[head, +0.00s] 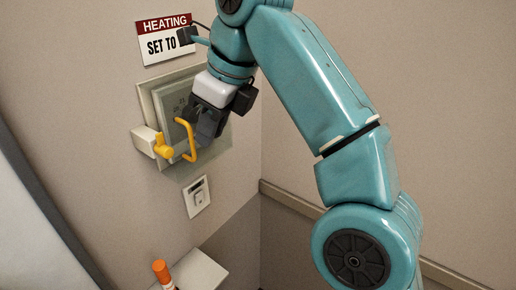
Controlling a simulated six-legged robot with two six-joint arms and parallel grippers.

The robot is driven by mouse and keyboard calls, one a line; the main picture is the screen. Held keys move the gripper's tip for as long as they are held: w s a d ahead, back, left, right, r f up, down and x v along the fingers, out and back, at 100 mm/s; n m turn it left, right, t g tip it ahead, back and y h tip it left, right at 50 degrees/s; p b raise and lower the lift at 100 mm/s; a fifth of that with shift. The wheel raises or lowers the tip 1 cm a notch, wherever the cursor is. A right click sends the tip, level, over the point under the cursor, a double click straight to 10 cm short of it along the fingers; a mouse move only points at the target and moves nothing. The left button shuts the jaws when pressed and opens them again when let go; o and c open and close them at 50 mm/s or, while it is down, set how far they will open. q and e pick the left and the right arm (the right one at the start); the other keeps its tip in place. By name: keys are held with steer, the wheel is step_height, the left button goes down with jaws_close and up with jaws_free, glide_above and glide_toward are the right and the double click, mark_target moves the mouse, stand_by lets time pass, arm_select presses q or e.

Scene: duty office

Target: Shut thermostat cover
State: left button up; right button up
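The thermostat (148,100) is a pale square unit on the wall, partly hidden by my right gripper. Its see-through cover (205,164) has a yellow bar handle (190,143). How far the cover stands from the unit is hard to tell. A white block with a yellow knob (163,147) is at the unit's lower left. My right gripper (203,128) is at the cover, close beside the upper part of the handle. Its dark fingers overlap, so I cannot tell whether it grips the handle. My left gripper is out of view.
A heating sign (160,48) is on the wall above, partly behind my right arm. A white wall switch (197,196) is below the thermostat. A small ledge (205,270) and an orange-topped object (161,271) are at the bottom. A rail (292,199) runs along the right wall.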

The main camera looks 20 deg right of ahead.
steer(key=s+d+b, duration=0.3)
steer(key=s+d, duration=0.3)
steer(key=shift+s, duration=0.15)
stand_by(0.4)
